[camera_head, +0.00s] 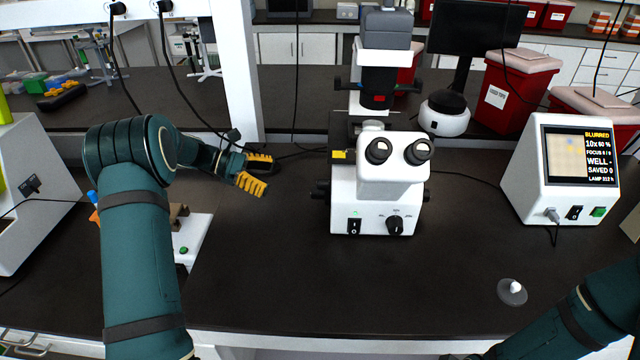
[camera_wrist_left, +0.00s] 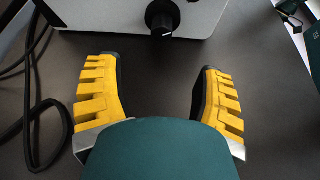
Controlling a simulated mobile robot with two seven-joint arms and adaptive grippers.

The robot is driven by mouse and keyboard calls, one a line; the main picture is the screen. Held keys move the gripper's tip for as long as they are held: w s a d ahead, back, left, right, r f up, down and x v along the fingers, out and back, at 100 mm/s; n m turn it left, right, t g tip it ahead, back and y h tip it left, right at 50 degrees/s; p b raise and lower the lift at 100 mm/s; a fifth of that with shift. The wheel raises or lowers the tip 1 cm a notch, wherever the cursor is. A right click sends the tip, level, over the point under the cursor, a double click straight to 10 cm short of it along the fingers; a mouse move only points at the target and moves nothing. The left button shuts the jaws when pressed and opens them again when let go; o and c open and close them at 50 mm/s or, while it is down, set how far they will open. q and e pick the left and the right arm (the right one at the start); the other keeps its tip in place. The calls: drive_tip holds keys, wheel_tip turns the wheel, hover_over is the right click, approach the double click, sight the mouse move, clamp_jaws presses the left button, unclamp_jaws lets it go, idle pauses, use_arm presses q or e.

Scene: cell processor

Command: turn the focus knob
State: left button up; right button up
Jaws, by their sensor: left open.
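The white microscope (camera_head: 378,210) stands upright in the middle of the bench. A black focus knob (camera_head: 319,191) sticks out low on its left side. In the left wrist view a round black knob (camera_wrist_left: 162,17) with a short pale mark shows on a light panel at the top, seemingly the same knob. My left gripper (camera_head: 267,175) is open and empty, to the left of the microscope. Its yellow fingers (camera_wrist_left: 157,66) are spread wide, with the knob ahead of the gap between them, apart from both. My right arm shows at the lower right; its gripper is out of view.
A second knob (camera_head: 395,225) is on the microscope's front face. A white display unit (camera_head: 570,203) reads "BLURRED" and "FOCUS 0 / 9" at the right. Black cables (camera_wrist_left: 35,110) lie on the bench. A small grey disc (camera_head: 512,292) sits front right. The front middle is clear.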

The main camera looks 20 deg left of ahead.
sight(315, 192)
use_arm(q)
drive_tip(key=b+x, duration=0.1)
drive_tip(key=x, duration=1.2)
drive_tip(key=shift+d, duration=0.15)
clamp_jaws()
